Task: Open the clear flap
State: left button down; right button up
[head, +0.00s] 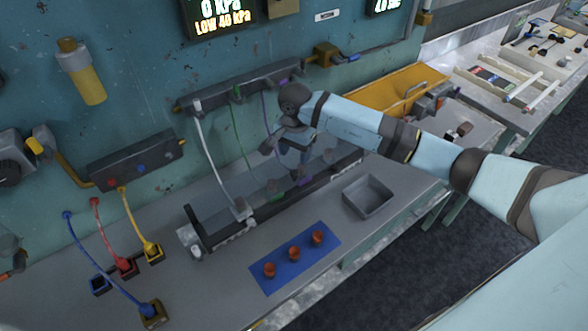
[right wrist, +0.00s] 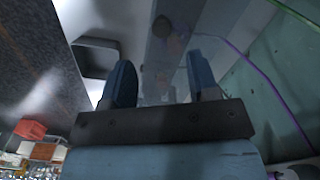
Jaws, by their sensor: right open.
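The clear flap (right wrist: 163,65) is a see-through panel, hard to make out, over the long dark trough (head: 192,218) at the foot of the wall. It also shows faintly in the right wrist view, beyond my fingers. My right gripper (head: 290,160) is above the trough's middle, near its back half. In the right wrist view, its two dark blue fingers (right wrist: 160,85) stand apart with nothing seen between them. I cannot tell whether a fingertip touches the flap. My left gripper is not clearly seen.
White, green and purple tubes (head: 209,155) run from a wall manifold (head: 215,97) down to the trough. A blue mat (head: 295,258) with three red-brown stoppers and a grey tray (head: 368,197) lie in front. Coloured cables (head: 82,245) are at the left.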

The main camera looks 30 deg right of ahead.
aim_at(294, 172)
notch_tip(294, 172, down, 8)
jog(key=shift+w+b, duration=0.1)
jog(key=shift+b, duration=0.95)
jog(key=shift+c, duration=0.5)
grip_shut()
